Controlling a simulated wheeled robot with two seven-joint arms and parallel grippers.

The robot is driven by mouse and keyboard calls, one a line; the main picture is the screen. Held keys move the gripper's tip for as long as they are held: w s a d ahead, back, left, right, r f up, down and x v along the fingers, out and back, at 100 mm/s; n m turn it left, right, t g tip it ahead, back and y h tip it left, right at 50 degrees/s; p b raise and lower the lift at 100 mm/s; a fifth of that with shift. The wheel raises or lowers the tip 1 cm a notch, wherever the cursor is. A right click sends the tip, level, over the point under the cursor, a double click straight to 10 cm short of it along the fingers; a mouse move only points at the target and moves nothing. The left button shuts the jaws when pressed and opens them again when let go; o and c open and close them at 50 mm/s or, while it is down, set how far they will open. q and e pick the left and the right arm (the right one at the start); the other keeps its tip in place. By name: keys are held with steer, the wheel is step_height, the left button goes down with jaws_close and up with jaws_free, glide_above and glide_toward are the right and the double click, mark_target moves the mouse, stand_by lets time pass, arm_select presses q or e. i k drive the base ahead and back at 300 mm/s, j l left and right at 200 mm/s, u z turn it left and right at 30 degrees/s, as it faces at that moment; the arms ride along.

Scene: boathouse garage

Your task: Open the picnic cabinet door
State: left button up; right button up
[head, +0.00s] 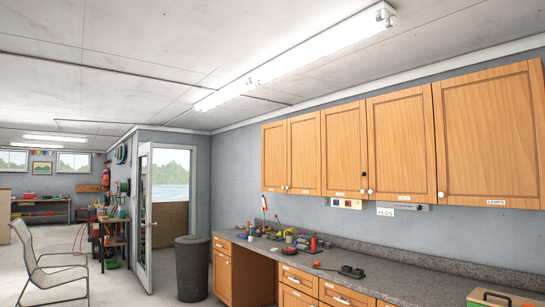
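A row of wooden wall cabinets hangs along the right wall, and all the doors in view are shut. The rightmost door (492,135) carries a label reading LAMPS. Left of it are a door (402,145) with a pale knob, a door (344,150) with a dark knob, and narrower doors (304,153) and (274,157) further left. Small labels sit at their lower edges, but the lettering is too small to read, so I cannot tell which door is the picnic one. Neither of my grippers is in view.
A grey counter (395,277) with tools and bottles runs below the cabinets, over wooden drawers (298,278). A dark bin (192,268) stands at its far end, near an open glass door (143,218). A chair (50,268) stands at left; the floor between is clear.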

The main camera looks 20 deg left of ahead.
mark_target(274, 135)
steer(key=i+j+u, duration=0.35)
steer(key=i+u, duration=0.15)
steer(key=i, duration=0.2)
steer(key=i+u, duration=0.4)
steer(key=i, duration=2.55)
steer(key=i+j, duration=0.15)
steer(key=i, duration=0.85)
